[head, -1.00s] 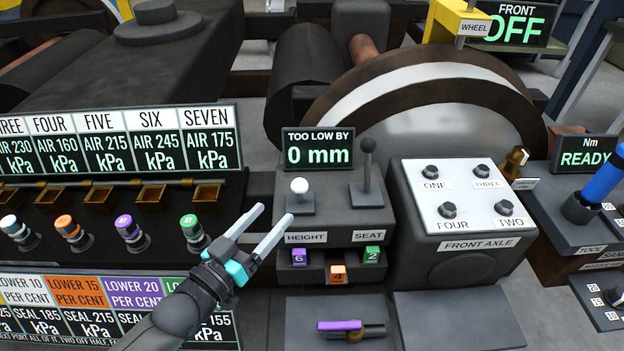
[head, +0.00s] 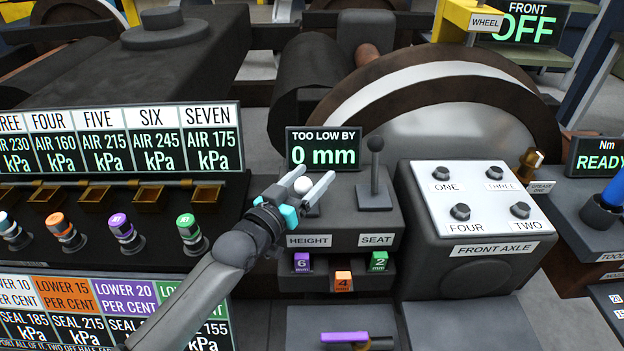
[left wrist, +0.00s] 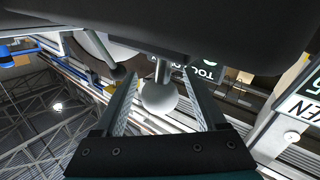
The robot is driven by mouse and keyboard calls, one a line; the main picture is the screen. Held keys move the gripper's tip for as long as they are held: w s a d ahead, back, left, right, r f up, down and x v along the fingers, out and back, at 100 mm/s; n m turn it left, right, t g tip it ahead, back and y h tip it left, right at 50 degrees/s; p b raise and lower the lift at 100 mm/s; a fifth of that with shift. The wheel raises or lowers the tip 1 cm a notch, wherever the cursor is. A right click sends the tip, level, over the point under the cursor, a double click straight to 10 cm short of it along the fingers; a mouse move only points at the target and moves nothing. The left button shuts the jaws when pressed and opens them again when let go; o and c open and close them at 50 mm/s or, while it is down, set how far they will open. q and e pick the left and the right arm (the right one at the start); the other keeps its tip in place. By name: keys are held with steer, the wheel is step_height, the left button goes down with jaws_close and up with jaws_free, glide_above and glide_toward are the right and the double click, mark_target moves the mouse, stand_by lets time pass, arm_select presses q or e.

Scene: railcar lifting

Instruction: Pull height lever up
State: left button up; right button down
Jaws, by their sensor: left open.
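The height lever has a white ball knob (head: 302,185) and stands above the HEIGHT label (head: 309,240). My left gripper (head: 308,188) is open, with its two fingers on either side of the knob in the head view. In the left wrist view the white knob (left wrist: 159,98) hangs between the open fingers, and contact cannot be told. The display (head: 323,149) above the lever reads "TOO LOW BY 0 mm". My right gripper is not in view.
The black seat lever (head: 375,172) stands close to the right of my fingers. Purple, orange and green blocks (head: 343,281) sit in slots below. The front axle box (head: 480,208) is further right. Several coloured valves (head: 125,235) are to the left.

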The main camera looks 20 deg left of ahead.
arm_select(q)
steer(key=shift+w+d, duration=0.1)
steer(key=shift+w, duration=0.2)
jaws_close()
stand_by(0.5)
stand_by(0.9)
